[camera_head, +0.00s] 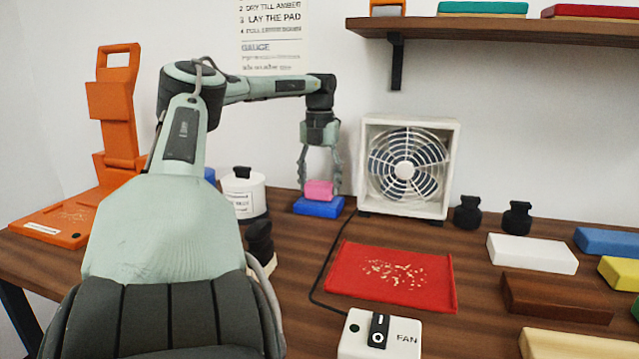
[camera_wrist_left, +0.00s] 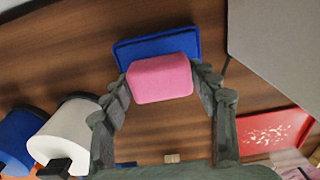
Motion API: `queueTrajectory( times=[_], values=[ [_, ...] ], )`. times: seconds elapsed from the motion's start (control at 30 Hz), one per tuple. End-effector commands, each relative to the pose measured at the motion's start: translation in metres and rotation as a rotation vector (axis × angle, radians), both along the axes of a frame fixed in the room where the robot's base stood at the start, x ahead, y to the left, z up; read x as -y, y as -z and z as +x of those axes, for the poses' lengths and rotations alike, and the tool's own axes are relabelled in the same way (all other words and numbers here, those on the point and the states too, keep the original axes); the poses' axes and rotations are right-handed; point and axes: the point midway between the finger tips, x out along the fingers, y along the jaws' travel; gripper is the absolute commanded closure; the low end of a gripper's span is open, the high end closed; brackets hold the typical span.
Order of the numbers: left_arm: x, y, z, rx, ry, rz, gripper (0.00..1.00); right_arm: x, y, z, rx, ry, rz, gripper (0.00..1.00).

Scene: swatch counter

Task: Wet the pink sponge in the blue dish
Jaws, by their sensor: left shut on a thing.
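The pink sponge (camera_head: 318,190) is between the fingertips of my left gripper (camera_head: 319,187), which is shut on it; it also shows in the left wrist view (camera_wrist_left: 160,79). The blue dish (camera_head: 318,207) is directly under the sponge on the table. In the left wrist view the blue dish (camera_wrist_left: 128,52) shows behind the sponge, partly hidden by it. Whether the sponge touches the dish I cannot tell. My right gripper is not in view.
A white fan (camera_head: 450,140) stands right of the dish. A white pot (camera_head: 243,195) stands to the left. A red mat (camera_head: 345,265) with pale crumbs and a FAN switch box (camera_head: 405,340) lie nearer. Blocks line the right side; an orange stand (camera_head: 112,103) is at left.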

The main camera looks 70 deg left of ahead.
Motion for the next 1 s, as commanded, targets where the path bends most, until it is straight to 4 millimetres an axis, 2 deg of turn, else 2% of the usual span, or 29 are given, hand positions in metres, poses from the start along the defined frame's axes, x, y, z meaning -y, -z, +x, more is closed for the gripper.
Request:
queueTrajectory(
  times=[1.0],
  values=[
    [0.0002,0.0081,-0.0003,-0.001,0.0,-0.001,0.64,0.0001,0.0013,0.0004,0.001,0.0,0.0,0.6]
  ],
)
